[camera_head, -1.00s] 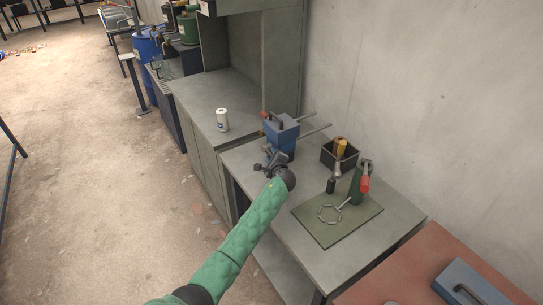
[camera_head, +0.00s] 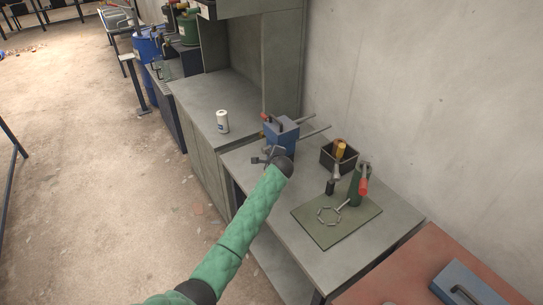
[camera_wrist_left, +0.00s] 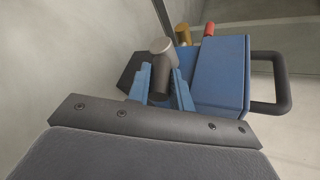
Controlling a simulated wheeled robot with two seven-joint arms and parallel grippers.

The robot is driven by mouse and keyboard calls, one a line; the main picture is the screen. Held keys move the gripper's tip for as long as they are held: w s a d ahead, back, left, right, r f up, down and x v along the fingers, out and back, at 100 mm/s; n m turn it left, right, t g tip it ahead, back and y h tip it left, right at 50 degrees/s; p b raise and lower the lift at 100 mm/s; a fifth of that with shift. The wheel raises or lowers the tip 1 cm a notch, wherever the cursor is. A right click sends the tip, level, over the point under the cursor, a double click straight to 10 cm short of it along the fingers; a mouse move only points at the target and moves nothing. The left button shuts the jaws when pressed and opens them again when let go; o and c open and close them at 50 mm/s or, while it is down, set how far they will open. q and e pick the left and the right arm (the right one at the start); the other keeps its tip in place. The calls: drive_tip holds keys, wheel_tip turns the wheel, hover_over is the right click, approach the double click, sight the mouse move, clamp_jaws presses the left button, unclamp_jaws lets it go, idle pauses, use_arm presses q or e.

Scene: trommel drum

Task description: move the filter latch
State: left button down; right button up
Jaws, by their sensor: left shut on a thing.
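The blue filter box (camera_head: 281,135) stands at the far end of the grey workbench, and it fills the right of the left wrist view (camera_wrist_left: 220,75). The filter latch, a dark round-ended lever (camera_wrist_left: 161,72) with a grey cap, stands at the near side of the box. My left gripper (camera_head: 268,157) is at the box's near face. In the left wrist view its two blue fingers (camera_wrist_left: 162,90) are shut around the dark lever. In the head view my wrist hides much of the contact. My right gripper is not in view.
A red-tipped part (camera_wrist_left: 209,29), a brass knob (camera_wrist_left: 183,34) and a dark side handle (camera_wrist_left: 270,82) are on or by the box. On the bench are a dark bin (camera_head: 336,152) and a green mat (camera_head: 325,235) with tools. A white canister (camera_head: 222,121) stands on the cabinet behind.

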use_arm(q)
drive_tip(key=shift+w+a+r+n+g+h, duration=0.15)
drive_tip(key=shift+r+g+h, duration=0.2)
drive_tip(key=shift+g, duration=0.2)
drive_tip(key=shift+w+a+r+n+g+h, duration=0.15)
drive_tip(key=shift+r+g+h, duration=0.15)
drive_tip(key=shift+g, duration=0.25)
drive_tip(key=shift+r+g+h, duration=0.2)
drive_tip(key=shift+g+h, duration=0.05)
drive_tip(key=shift+g, duration=0.45)
drive_tip(key=c, duration=1.6)
unclamp_jaws()
drive_tip(key=shift+o, duration=0.4)
drive_tip(key=shift+a, duration=0.1)
